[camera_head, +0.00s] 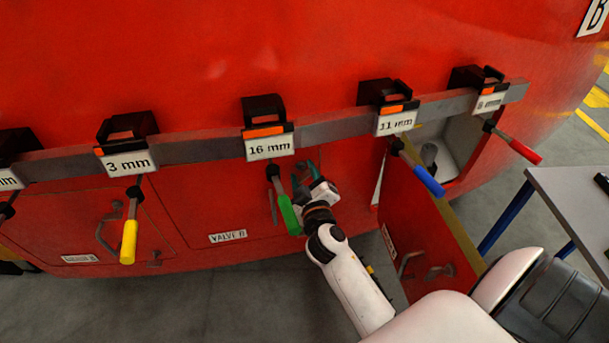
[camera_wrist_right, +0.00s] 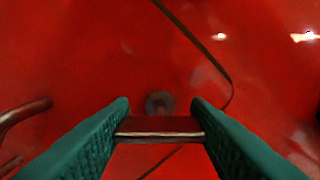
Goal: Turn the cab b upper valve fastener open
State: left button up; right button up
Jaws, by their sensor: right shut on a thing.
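The valve B panel (camera_head: 215,205) is a red door in the red nosecone, with a "VALVE B" label (camera_head: 227,236) at its lower edge. A handle (camera_head: 272,207) stands on its right side. My right gripper (camera_head: 309,178) is at the panel's upper right, beside the green-handled tool. In the right wrist view its teal fingers (camera_wrist_right: 160,128) are shut on a flat reddish bar with a pale edge, which I take as the upper valve fastener (camera_wrist_right: 160,124). A dark round spot is just behind it. In the head view the gripper hides the fastener. My left gripper is out of view.
A grey rail (camera_head: 195,155) carries size-labelled holders with hanging tools: yellow (camera_head: 129,240), green (camera_head: 289,214), blue (camera_head: 428,181) and red (camera_head: 524,151). A red door (camera_head: 425,235) stands open right of my right arm. A grey table (camera_head: 575,205) is at the right.

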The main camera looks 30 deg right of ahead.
jog(key=n, duration=0.4)
jog(key=shift+n, duration=0.4)
jog(key=n+p, duration=0.1)
jog(key=n, duration=0.3)
jog(key=shift+n, duration=0.3)
jog(key=shift+f, duration=0.1)
jog(key=o, duration=1)
jog(key=b+v, duration=0.3)
jog(key=v, duration=0.9)
jog(key=shift+b, duration=0.3)
